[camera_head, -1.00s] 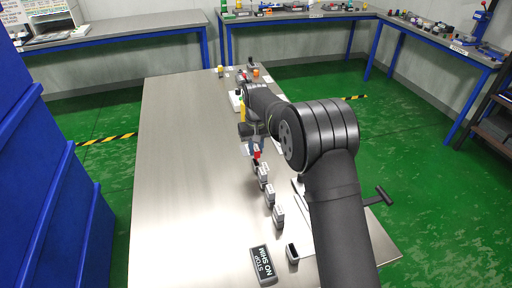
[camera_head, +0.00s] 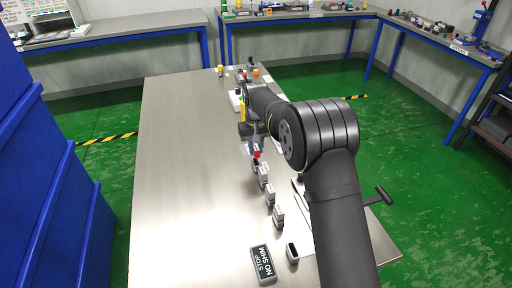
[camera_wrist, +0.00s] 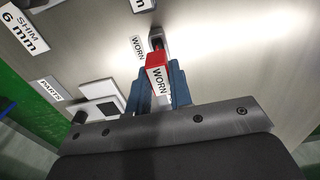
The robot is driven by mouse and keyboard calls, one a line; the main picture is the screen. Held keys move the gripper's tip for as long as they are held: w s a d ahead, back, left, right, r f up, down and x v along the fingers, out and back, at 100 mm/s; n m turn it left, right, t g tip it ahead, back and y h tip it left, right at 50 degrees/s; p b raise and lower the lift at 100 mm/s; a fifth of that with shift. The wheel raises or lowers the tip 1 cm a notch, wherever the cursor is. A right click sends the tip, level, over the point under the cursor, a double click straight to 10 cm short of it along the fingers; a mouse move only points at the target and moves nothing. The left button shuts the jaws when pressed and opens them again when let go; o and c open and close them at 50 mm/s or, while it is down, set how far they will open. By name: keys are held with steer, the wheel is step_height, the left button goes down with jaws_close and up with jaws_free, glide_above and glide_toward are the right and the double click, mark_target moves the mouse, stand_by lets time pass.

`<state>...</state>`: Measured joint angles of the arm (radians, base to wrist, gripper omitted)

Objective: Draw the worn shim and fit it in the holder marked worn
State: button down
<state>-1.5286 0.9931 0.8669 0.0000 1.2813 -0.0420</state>
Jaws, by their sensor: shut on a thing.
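My gripper (camera_wrist: 158,92) is shut on the worn shim, a red-topped piece (camera_wrist: 156,61) with a white tag reading WORN. The blue fingers stand on either side of it. A small grey holder (camera_wrist: 156,33) with a dark opening lies just beyond the red top, beside a WORN label (camera_wrist: 138,47) on the table. The red top overlaps the holder in the wrist view; I cannot tell whether the shim is in it or apart. In the head view the red piece (camera_head: 257,154) shows at the far end of a row of grey blocks, with my arm hiding part of the gripper.
Several grey blocks, one of them here (camera_head: 269,194), run toward the front of the steel table (camera_head: 185,170). A PARTS label (camera_wrist: 52,88) and white plates lie to the left. The table's left side is clear.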

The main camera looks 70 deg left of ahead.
mark_target(256, 154)
steer(key=shift+f, duration=1.7)
steer(key=c, duration=1.2)
jaws_free()
step_height(256, 154, up, 18)
steer(key=shift+f, duration=0.25)
